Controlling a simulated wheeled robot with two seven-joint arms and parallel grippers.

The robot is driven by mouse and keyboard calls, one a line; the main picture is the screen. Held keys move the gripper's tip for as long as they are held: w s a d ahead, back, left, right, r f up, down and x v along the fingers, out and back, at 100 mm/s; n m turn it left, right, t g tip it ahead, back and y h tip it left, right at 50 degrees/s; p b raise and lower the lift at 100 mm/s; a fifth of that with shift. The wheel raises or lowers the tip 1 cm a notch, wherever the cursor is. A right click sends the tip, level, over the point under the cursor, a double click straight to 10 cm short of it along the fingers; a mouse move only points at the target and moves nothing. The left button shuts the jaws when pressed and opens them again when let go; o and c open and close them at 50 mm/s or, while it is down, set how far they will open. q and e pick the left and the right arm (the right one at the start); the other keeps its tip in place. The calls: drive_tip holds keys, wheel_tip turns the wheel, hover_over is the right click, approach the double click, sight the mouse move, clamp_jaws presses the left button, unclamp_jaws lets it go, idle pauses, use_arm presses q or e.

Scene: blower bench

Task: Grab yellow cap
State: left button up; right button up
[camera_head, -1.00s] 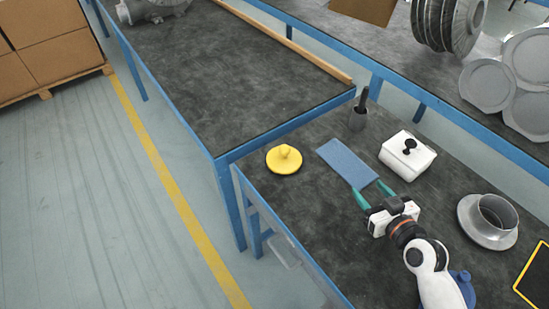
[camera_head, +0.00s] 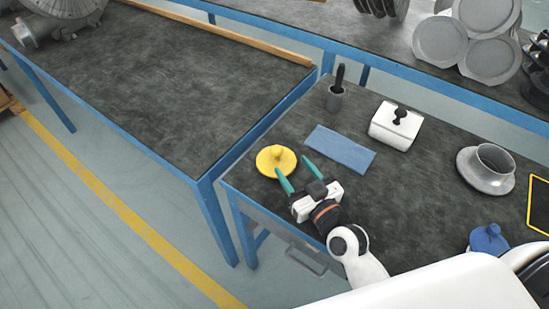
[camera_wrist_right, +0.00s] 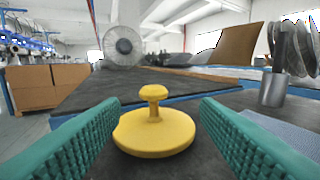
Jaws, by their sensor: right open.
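The yellow cap (camera_head: 270,161) is a round disc with a knob on top, lying flat near the left corner of the dark bench. In the right wrist view the yellow cap (camera_wrist_right: 154,128) is centred ahead, between the two green fingers. My right gripper (camera_head: 297,174) is open and empty, its fingers pointing at the cap from the near right. In the head view one fingertip is close to the cap's near edge; I cannot tell whether it touches. My left gripper is not in view.
A blue cloth (camera_head: 340,149) lies right of the cap. Behind it stand a dark-handled tool in a grey cup (camera_head: 335,97) and a white box with a black knob (camera_head: 395,126). A metal flanged ring (camera_head: 487,168) is further right. The left table (camera_head: 170,85) is mostly clear.

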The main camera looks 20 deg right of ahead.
sight(280, 155)
drive_tip(key=shift+x, duration=1.2)
drive_tip(key=shift+a+p+x, duration=0.2)
drive_tip(key=shift+x, duration=1.2)
drive_tip(key=shift+a+p+x, duration=0.15)
drive_tip(key=shift+x, duration=1.2)
drive_tip(key=shift+s+r, duration=0.1)
drive_tip(key=shift+c, duration=0.3)
drive_tip(key=c, duration=1.1)
